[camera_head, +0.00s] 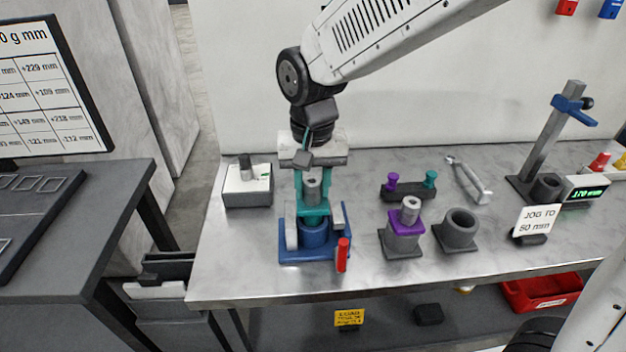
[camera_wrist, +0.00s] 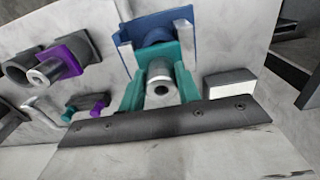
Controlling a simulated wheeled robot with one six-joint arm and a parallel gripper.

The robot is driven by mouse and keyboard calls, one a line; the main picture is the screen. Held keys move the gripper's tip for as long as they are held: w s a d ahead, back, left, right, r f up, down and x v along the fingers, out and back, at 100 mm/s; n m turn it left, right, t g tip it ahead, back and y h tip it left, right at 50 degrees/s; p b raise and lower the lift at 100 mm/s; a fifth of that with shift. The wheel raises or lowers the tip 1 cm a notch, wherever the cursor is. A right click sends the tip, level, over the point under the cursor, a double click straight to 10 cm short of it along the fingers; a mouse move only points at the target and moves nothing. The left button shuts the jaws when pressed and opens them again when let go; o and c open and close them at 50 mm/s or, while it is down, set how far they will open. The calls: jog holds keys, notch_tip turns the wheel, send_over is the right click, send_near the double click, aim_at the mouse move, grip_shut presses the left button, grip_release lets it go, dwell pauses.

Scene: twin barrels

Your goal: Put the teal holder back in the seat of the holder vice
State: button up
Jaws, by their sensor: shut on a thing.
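The teal holder (camera_head: 314,214) has a grey metal cylinder standing up out of its middle. My gripper (camera_head: 313,188) points down and is shut on the teal holder, with teal pieces on both sides of the cylinder. In the wrist view the teal holder (camera_wrist: 160,62) lies in line with the blue vice (camera_wrist: 152,32), which is partly hidden behind it. The vice has pale jaws and a red handle (camera_head: 343,255).
To the right, a purple holder (camera_head: 407,221) stands in a grey socket, beside an empty grey socket (camera_head: 459,229). Behind are a dark rack (camera_head: 408,191) with purple and teal knobs and a wrench (camera_head: 468,180). A white box (camera_head: 248,184) stands left. A gauge stand (camera_head: 551,140) is far right.

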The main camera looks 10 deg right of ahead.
jog(key=shift+f, duration=1.9)
jog(key=o, duration=1.2)
jog(key=shift+o, duration=0.2)
jog(key=shift+r, duration=0.15)
notch_tip(320, 180, up, 8)
jog(key=shift+f, duration=0.2)
jog(key=s+d+r, duration=0.2)
jog(key=s+d, duration=0.7)
jog(key=d, duration=0.1)
jog(key=s+d+r+t, duration=0.1)
jog(key=s+d+r, duration=0.1)
jog(key=s+d, duration=0.7)
jog(key=shift+s+d, duration=0.4)
jog(key=shift+d, duration=0.55)
